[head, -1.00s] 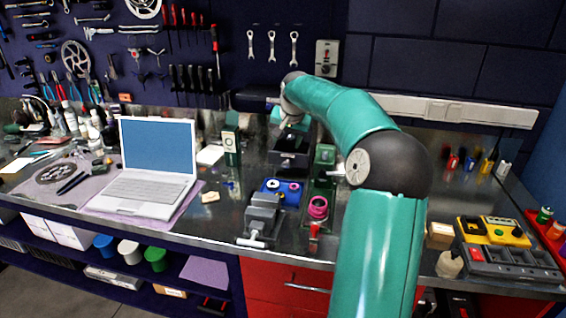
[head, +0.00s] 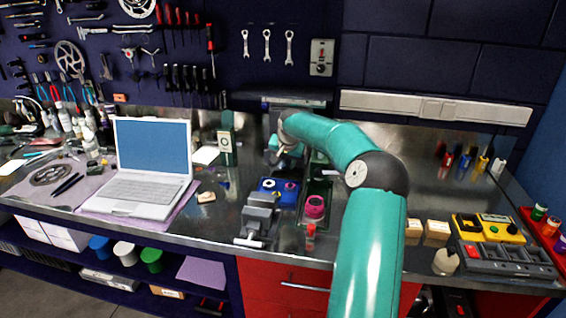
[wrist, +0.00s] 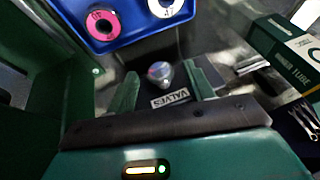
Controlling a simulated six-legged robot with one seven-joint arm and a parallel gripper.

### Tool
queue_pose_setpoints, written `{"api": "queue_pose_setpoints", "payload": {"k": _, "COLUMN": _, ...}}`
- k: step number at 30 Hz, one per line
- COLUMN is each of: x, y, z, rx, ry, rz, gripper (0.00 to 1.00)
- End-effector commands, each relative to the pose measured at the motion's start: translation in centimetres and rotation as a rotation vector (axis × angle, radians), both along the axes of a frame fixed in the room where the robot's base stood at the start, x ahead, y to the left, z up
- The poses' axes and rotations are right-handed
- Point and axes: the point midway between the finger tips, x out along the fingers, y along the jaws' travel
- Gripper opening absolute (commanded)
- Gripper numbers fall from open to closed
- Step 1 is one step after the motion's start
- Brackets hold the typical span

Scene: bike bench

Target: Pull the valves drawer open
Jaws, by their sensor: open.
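The valves drawer shows in the wrist view as a dark front with a white VALVES label (wrist: 170,99). A rounded grey metal knob (wrist: 160,72) stands out beside the label. My gripper (wrist: 163,82) is open, with one green finger on each side of the knob and label. The knob looks apart from both fingers; I cannot tell its exact depth between them. In the head view my gripper (head: 284,155) is at the back of the bench, and my arm and hand hide most of the drawer. I cannot tell how far the drawer is out.
A blue tray (head: 267,184) with ringed parts lies in front of my gripper, beside a grey vise (head: 258,215) and a pink roll (head: 315,207). A green inner tube box (wrist: 280,50) stands close by. A laptop (head: 150,165) is at left, a yellow-black case (head: 500,240) at right.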

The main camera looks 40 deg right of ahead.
Motion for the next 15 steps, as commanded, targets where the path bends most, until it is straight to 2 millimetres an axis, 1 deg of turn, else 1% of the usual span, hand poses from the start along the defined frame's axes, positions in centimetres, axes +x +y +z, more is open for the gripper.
{"api": "queue_pose_setpoints", "payload": {"k": 9, "x": 0.2, "y": -0.07, "z": -0.32, "rx": -0.001, "ry": 0.0, "rz": 0.001, "gripper": 0.52}}
{"api": "queue_pose_setpoints", "payload": {"k": 10, "x": 0.19, "y": -0.07, "z": -0.32, "rx": -0.001, "ry": -0.001, "rz": 0.0, "gripper": 0.48}}
{"api": "queue_pose_setpoints", "payload": {"k": 11, "x": 0.18, "y": -0.07, "z": -0.32, "rx": -0.001, "ry": -0.001, "rz": 0.0, "gripper": 0.43}}
{"api": "queue_pose_setpoints", "payload": {"k": 15, "x": 0.17, "y": -0.07, "z": -0.32, "rx": -0.001, "ry": -0.001, "rz": 0.0, "gripper": 0.15}}
